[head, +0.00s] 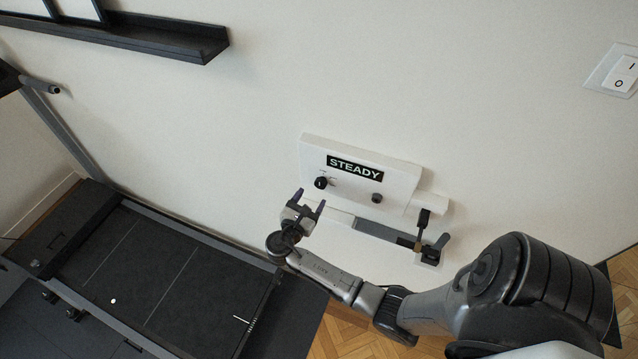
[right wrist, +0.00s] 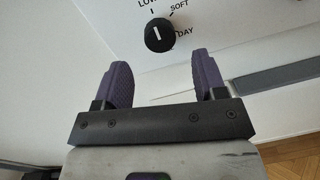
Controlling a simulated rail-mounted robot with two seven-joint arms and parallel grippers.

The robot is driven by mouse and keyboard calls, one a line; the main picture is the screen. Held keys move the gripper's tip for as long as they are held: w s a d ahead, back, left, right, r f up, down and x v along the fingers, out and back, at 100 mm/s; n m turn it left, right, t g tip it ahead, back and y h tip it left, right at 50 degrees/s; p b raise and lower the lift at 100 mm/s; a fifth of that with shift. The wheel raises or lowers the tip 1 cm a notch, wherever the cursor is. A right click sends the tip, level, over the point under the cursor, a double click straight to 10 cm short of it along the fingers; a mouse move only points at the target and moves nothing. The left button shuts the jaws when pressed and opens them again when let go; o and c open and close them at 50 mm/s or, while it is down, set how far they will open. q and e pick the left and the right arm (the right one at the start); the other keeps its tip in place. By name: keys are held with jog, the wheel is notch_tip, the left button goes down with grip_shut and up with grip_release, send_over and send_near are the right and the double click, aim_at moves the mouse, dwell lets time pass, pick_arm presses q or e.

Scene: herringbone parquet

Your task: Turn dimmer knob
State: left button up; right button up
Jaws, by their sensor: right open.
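A white wall panel (head: 400,183) carries a black "STEADY" label. A round black dimmer knob (head: 321,183) is at its lower left, and a smaller dark knob (head: 377,198) is to the right. My right gripper (head: 310,198) is open just below and in front of the left knob, apart from it. In the right wrist view the black knob (right wrist: 159,35) lies beyond the two purple fingertips (right wrist: 160,62), roughly centred between them. Its white line is nearly vertical. Markings around it read "SOFT", "DAY" and a cut-off "LO…". My left gripper is out of view.
Below the panel is a grey bar (head: 375,232) with a black lever (head: 436,247) at its right. A light switch (head: 622,75) is at upper right, a dark shelf (head: 150,35) at upper left. A treadmill (head: 150,270) fills the lower left.

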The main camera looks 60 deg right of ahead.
aim_at(319, 186)
jog(key=d, duration=0.4)
jog(key=shift+w+d+p, duration=0.15)
jog(key=shift+d+p, duration=0.25)
jog(key=shift+d, duration=0.6)
jog(key=shift+c, duration=0.4)
jog(key=c, duration=0.8)
jog(key=shift+c, duration=0.2)
